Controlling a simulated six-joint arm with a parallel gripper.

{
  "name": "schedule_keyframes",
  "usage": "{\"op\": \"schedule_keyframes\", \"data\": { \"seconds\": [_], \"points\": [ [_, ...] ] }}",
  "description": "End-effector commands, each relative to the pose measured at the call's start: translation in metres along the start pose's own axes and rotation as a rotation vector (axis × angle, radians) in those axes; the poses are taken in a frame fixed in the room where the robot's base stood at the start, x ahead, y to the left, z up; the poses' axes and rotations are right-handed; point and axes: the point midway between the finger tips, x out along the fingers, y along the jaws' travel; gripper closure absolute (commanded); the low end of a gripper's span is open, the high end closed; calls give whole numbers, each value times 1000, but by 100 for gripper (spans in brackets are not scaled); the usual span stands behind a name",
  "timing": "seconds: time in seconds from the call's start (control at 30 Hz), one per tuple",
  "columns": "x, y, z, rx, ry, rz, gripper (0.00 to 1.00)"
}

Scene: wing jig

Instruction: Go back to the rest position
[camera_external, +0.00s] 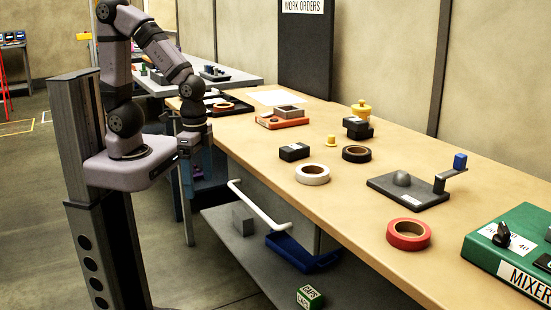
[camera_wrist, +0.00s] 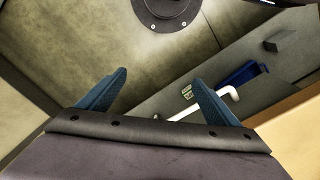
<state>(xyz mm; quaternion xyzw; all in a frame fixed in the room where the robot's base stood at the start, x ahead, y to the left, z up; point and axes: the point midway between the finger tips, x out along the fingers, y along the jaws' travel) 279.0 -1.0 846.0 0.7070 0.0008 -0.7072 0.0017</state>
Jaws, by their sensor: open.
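My gripper (camera_wrist: 160,80) shows in the wrist view as two blue fingers spread wide apart. It is open, with nothing between the fingers. In the external view my arm is folded at the left on its pedestal, and its wrist hangs down beside the left end of the workbench (camera_external: 330,205). The wrist view looks down past the fingers to the floor (camera_wrist: 160,50) and the lower shelf (camera_wrist: 240,75).
On the bench are a white tape roll (camera_external: 312,174), a red tape roll (camera_external: 408,234), a black tape roll (camera_external: 356,154), a grey crank plate (camera_external: 407,192) and a green mixer box (camera_external: 510,250). A white rail (camera_external: 258,208) runs along the bench front. A blue bin (camera_external: 300,252) sits below.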

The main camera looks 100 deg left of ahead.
Motion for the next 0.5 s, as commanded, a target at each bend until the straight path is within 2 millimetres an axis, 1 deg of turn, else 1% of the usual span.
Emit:
{"op": "schedule_keyframes", "data": {
  "seconds": [0.03,0.1,0.2,0.33,0.5],
  "points": [
    [-26,0,0,0,0,0,15],
    [-44,0,0,0,1,0,15],
    [-64,0,0,0,1,0,15],
    [-82,0,0,-1,1,0,15],
    [-90,0,0,-1,1,0,15]
  ]
}}
